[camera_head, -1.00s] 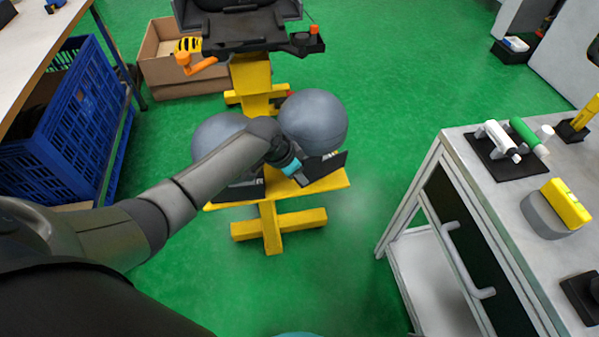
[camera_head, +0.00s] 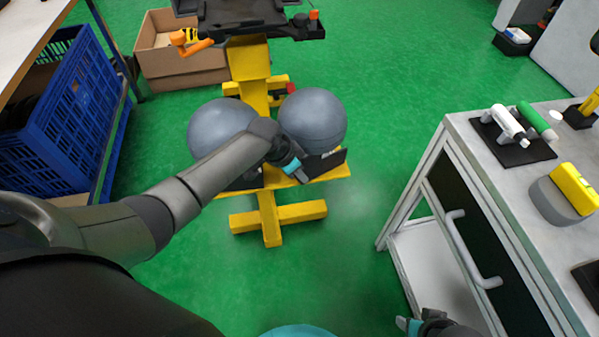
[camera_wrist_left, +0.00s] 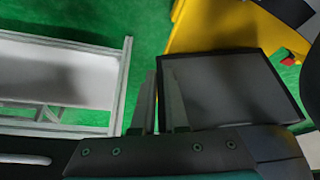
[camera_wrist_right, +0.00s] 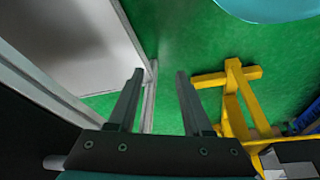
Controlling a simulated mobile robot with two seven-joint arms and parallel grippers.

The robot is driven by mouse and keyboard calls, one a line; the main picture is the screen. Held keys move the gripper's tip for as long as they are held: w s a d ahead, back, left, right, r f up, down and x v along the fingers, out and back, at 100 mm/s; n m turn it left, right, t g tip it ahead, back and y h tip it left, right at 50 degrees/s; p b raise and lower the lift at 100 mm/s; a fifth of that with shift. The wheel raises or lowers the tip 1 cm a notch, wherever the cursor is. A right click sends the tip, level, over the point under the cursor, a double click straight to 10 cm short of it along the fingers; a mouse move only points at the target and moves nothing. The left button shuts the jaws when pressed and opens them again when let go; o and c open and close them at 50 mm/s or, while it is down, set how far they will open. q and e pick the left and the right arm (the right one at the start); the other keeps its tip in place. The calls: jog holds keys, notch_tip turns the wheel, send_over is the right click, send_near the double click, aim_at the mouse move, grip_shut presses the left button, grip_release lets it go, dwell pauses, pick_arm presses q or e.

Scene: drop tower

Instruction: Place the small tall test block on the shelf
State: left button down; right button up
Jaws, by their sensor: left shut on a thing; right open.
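My left gripper (camera_head: 300,174) is at the yellow stand's low ledge, just below the right grey ball, beside a black-edged panel (camera_head: 327,163). In the left wrist view its fingers (camera_wrist_left: 161,72) are nearly together, with the panel (camera_wrist_left: 240,88) just right of them. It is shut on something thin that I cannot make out. My right gripper (camera_head: 404,324) is at the bottom edge of the head view, by the cart; its fingers (camera_wrist_right: 157,75) are apart and empty in the right wrist view. I cannot tell which thing is the small tall test block. The cart has a white lower shelf (camera_head: 430,262).
Two grey balls (camera_head: 312,118) sit on the yellow stand (camera_head: 268,215). The cart top (camera_head: 488,150) at right holds a white cylinder (camera_head: 508,124), a green cylinder (camera_head: 537,120) and a yellow-grey block (camera_head: 572,190). A blue crate (camera_head: 70,125) stands at left. Green floor is clear between stand and cart.

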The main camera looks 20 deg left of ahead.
pick_arm(q)
jog(key=c, duration=1.4)
grip_release()
jog(key=shift+s+f, duration=0.3)
jog(key=o, duration=0.5)
jog(key=shift+w, duration=0.1)
jog(key=shift+c, duration=0.2)
jog(key=shift+r, duration=0.1)
jog(key=shift+r, duration=0.15)
pick_arm(e)
jog(key=shift+r, duration=0.1)
pick_arm(q)
jog(key=p+v, duration=0.6)
jog(key=v, duration=0.5)
jog(key=shift+r+p, duration=0.4)
pick_arm(e)
jog(key=s+d+f, duration=0.2)
jog(key=s+f, duration=0.1)
jog(key=f, duration=0.3)
jog(key=s+d+f+g, duration=0.1)
jog(key=s+d+f, duration=0.1)
jog(key=s+f, duration=0.2)
jog(key=shift+f+h, duration=0.3)
jog(key=shift+f, duration=0.8)
